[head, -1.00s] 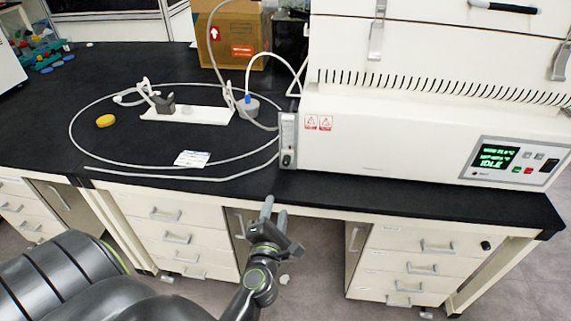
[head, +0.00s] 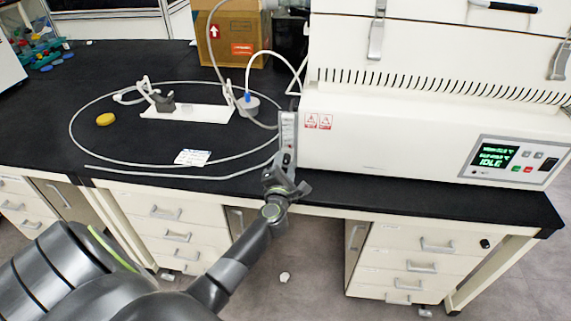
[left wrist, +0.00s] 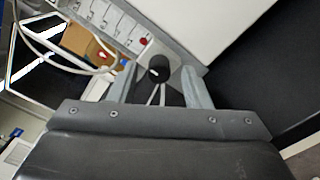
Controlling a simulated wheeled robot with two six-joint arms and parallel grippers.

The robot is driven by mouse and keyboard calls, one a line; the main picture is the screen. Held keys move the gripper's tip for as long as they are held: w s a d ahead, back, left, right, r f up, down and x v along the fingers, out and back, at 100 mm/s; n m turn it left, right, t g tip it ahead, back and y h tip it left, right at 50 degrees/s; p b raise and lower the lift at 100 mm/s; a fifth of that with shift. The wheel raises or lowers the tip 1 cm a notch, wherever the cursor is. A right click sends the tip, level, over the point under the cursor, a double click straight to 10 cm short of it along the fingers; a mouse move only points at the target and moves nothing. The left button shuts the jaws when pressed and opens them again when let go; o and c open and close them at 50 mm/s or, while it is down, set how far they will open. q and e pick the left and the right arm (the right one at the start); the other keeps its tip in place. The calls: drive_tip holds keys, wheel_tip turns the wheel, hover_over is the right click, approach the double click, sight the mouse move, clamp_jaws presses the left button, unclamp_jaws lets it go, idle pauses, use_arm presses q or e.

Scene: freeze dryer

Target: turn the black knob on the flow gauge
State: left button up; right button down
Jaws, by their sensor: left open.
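The flow gauge (head: 288,130) is a narrow upright strip at the left front edge of the white machine. Its black knob (left wrist: 159,68) shows between my fingers in the left wrist view, with a small white mark on it. My left gripper (head: 284,166) is at the gauge's lower end in the head view; it also shows in the left wrist view (left wrist: 160,82), open, with one finger on each side of the knob. I cannot tell whether the fingers touch it. In the head view my gripper mostly hides the knob. My right gripper is not in view.
The white freeze dryer (head: 410,135) with a lit display (head: 495,157) fills the right of the black bench (head: 40,130). A looped pale hose (head: 75,140), a yellow object (head: 106,119) and a white paper (head: 192,157) lie to the left. A cardboard box (head: 228,45) stands behind.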

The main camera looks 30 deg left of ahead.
use_arm(q)
drive_tip(key=shift+w+a, duration=0.25)
drive_tip(key=shift+w, duration=0.25)
clamp_jaws()
